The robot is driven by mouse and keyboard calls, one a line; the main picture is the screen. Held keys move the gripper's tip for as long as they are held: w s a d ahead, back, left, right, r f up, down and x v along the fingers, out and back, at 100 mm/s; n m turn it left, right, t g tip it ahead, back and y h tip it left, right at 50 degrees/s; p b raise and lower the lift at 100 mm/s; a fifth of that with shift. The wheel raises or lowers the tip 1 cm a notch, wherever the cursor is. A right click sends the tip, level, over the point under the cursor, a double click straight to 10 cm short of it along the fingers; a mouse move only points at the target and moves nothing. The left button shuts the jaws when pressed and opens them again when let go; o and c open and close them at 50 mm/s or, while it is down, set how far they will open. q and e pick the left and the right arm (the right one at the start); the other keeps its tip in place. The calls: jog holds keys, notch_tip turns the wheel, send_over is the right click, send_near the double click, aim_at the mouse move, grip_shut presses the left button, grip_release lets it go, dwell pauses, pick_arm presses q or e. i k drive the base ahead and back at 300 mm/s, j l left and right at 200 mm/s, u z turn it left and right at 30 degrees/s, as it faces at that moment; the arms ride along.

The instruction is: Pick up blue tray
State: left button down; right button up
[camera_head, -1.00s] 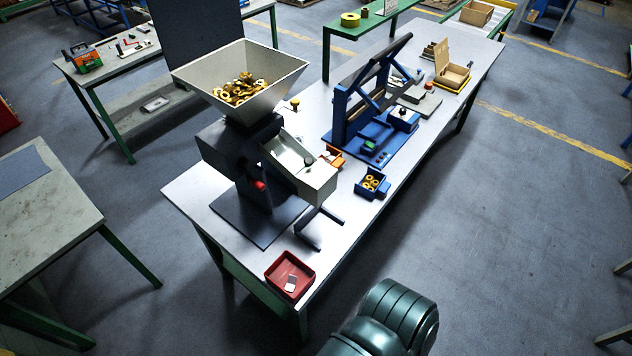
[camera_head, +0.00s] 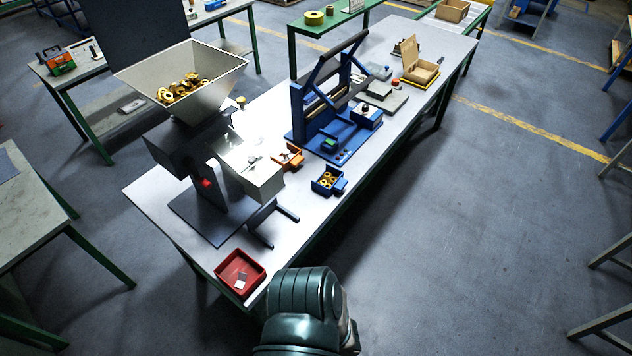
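The blue tray (camera_head: 325,188) is a small open bin on the near edge of the long table, with several brass-coloured rings (camera_head: 327,180) in it. It stands to the right of a small orange bin (camera_head: 291,160) and in front of the blue press frame. No gripper shows in this view. A dark green rounded part of my own body (camera_head: 305,308) is at the bottom middle, apart from the tray.
Open floor (camera_head: 480,220) lies to the right.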

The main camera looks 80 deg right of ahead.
aim_at(332, 179)
jog(key=k+l+z, duration=0.5)
jog(key=k+l, duration=0.15)
jog(key=k, duration=0.1)
